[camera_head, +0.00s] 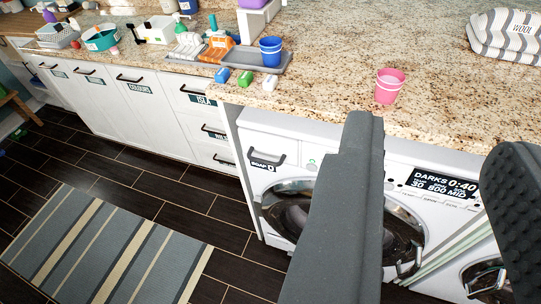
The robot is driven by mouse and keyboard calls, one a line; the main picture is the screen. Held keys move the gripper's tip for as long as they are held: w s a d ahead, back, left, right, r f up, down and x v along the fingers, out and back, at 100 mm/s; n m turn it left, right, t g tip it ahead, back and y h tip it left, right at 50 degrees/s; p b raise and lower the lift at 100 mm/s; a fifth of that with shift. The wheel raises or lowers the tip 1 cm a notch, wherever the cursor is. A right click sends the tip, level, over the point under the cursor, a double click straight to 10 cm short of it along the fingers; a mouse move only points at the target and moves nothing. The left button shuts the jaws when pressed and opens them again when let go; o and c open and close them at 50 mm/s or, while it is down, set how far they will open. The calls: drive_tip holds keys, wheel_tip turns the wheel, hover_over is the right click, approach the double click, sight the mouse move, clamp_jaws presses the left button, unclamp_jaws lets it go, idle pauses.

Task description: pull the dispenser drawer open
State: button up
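The dispenser drawer (263,148) is at the top left of a white washing machine (310,145) front. It has a dark handle and a black label reading "SOAP". It looks flush with the front. My gripper (440,138) is open, with two dark grey fingers wide apart and nothing between them. Its left finger is right of the drawer in the picture and covers part of the machine's front and round door. My gripper is not touching the drawer handle.
The speckled countertop (450,60) runs above the machine. A pink cup (389,86) stands near its edge; a grey tray (240,62) with a blue cup is farther left. White cabinets (150,105) stand left. A striped rug (100,250) lies on the dark floor.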

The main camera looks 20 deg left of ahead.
sight(262, 161)
drive_tip(key=w+a+f+m+y, duration=0.2)
drive_tip(key=w+a+f+m, duration=0.2)
drive_tip(key=w+a+f, duration=0.6)
drive_tip(key=w+a+f+m+y, duration=0.1)
drive_tip(key=w+a+f+m, duration=0.5)
drive_tip(key=w+f, duration=0.5)
drive_tip(key=w+a+f+m+h+b, duration=0.15)
drive_tip(key=a+f+m, duration=0.25)
drive_tip(key=f, duration=1)
drive_tip(key=a+f+m+h, duration=0.2)
drive_tip(key=a+f+m, duration=0.2)
drive_tip(key=f, duration=1)
drive_tip(key=x, duration=1.3)
drive_tip(key=shift+w+d, duration=0.1)
drive_tip(key=shift+w, duration=0.15)
